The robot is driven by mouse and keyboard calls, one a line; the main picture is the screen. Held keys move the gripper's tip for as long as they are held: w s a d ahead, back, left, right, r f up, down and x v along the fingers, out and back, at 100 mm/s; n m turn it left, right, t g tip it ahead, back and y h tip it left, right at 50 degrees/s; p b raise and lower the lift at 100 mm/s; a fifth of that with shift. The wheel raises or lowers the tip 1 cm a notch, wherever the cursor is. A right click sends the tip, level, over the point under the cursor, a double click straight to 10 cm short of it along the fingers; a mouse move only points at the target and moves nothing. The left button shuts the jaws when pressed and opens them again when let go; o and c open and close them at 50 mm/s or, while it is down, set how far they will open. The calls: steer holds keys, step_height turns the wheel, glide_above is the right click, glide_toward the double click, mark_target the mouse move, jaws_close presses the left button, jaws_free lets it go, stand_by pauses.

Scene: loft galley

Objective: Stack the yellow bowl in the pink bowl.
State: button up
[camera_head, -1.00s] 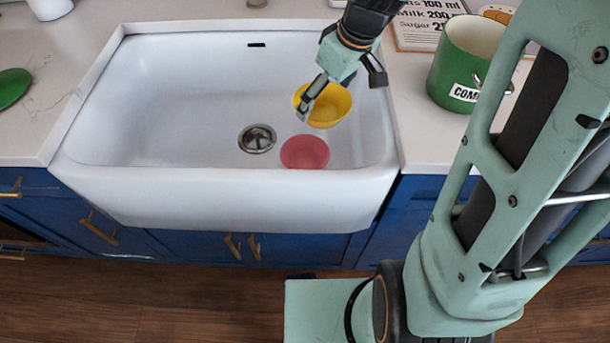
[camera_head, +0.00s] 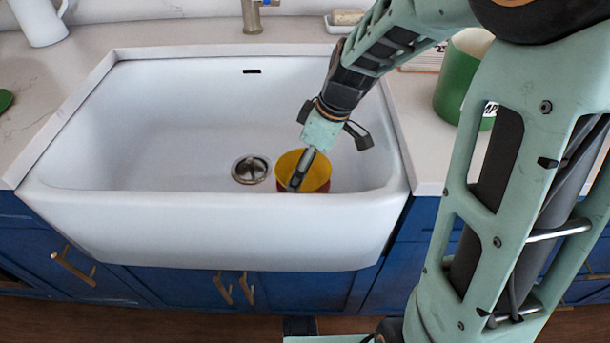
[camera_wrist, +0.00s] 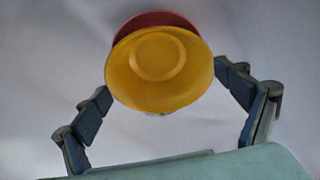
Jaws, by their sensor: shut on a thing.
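The yellow bowl (camera_head: 318,168) is in the right part of the sink. In the wrist view the yellow bowl (camera_wrist: 158,85) lies between the two fingers of my gripper (camera_wrist: 163,82), which is shut on it. The pink bowl shows as a thin strip (camera_head: 326,187) under the yellow bowl's right side, and as a rim (camera_wrist: 150,19) beyond it in the wrist view. Most of the pink bowl is hidden by the yellow one. I cannot tell whether the yellow bowl rests in it or is held just above. In the head view my gripper (camera_head: 297,181) reaches down over the yellow bowl.
The white sink (camera_head: 150,140) is otherwise empty, with a drain (camera_head: 251,169) left of the bowls. Its front wall is close to them. A green canister (camera_head: 455,85) stands on the right counter, partly behind my arm. A tap (camera_head: 252,15) is at the back.

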mark_target(305, 183)
steer(key=shift+f+b, duration=0.35)
steer(key=shift+f, duration=1.2)
steer(key=shift+f, duration=0.1)
steer(key=shift+f, duration=0.15)
steer(key=o, duration=1.2)
steer(key=shift+o, duration=0.2)
steer(key=shift+r, duration=0.35)
steer(key=p+v, duration=0.3)
steer(key=v, duration=0.8)
steer(key=shift+r, duration=0.35)
